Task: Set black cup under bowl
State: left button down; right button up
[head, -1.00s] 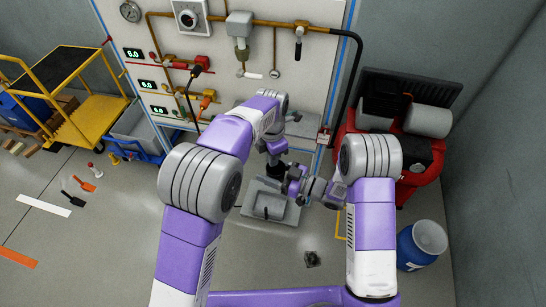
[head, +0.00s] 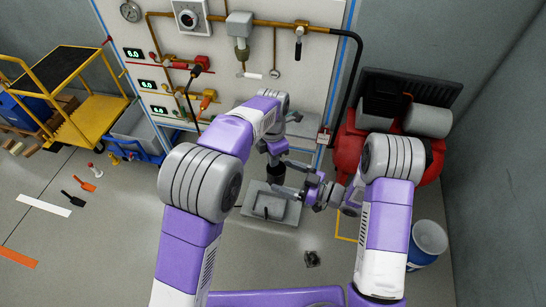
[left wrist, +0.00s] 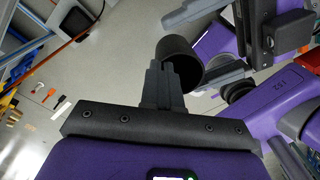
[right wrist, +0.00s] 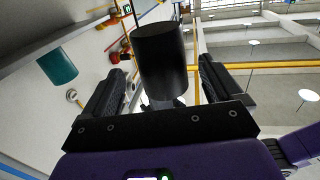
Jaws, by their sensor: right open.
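The black cup (head: 276,173) hangs in the air in front of the wall panel. In the left wrist view the cup (left wrist: 180,60) is at the tips of my left gripper (left wrist: 165,68), whose fingers are close together at its rim. My right gripper (right wrist: 160,70) is open, its fingers on either side of the cup; whether they touch it is unclear. In the head view my right gripper (head: 293,178) is just right of the cup. A bowl-like unit (head: 242,54) hangs under a grey block on the panel's pipe. A teal cylinder (right wrist: 58,67) shows in the right wrist view.
A grey tray (head: 270,212) lies on the floor below the grippers. A red machine (head: 430,160) and a blue barrel (head: 425,245) stand at right. A yellow cart (head: 85,110) and blue bin (head: 140,135) stand at left.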

jog(key=v, duration=0.6)
notch_tip(320, 180, down, 16)
jog(key=d+m+h, duration=0.1)
jog(key=m+h, duration=0.9)
pick_arm(q)
jog(key=s+a+f+m, duration=0.3)
jog(key=a+m, duration=0.3)
jog(key=m, duration=0.1)
jog(key=s+a+f+m, duration=0.3)
jog(key=a+m, duration=0.4)
jog(key=m, duration=0.1)
jog(key=s+a+f+m, duration=0.3)
jog(key=a+m, duration=0.3)
jog(key=m, duration=0.2)
jog(key=shift+a+f+y, duration=0.3)
jog(key=shift+a+f, duration=0.1)
jog(key=shift+f, duration=0.05)
pick_arm(e)
jog(key=s+a+f+m+g+h, duration=0.1)
jog(key=s+f+m+g, duration=0.1)
jog(key=s, duration=0.6)
jog(key=s+a+f+m+g, duration=0.2)
jog(key=s+f+m+g, duration=0.1)
jog(key=s, duration=0.5)
jog(key=shift+f+g+h, duration=0.4)
jog(key=shift+f+g, duration=0.2)
jog(key=shift+g, duration=0.7)
jog(key=shift+s, duration=0.15)
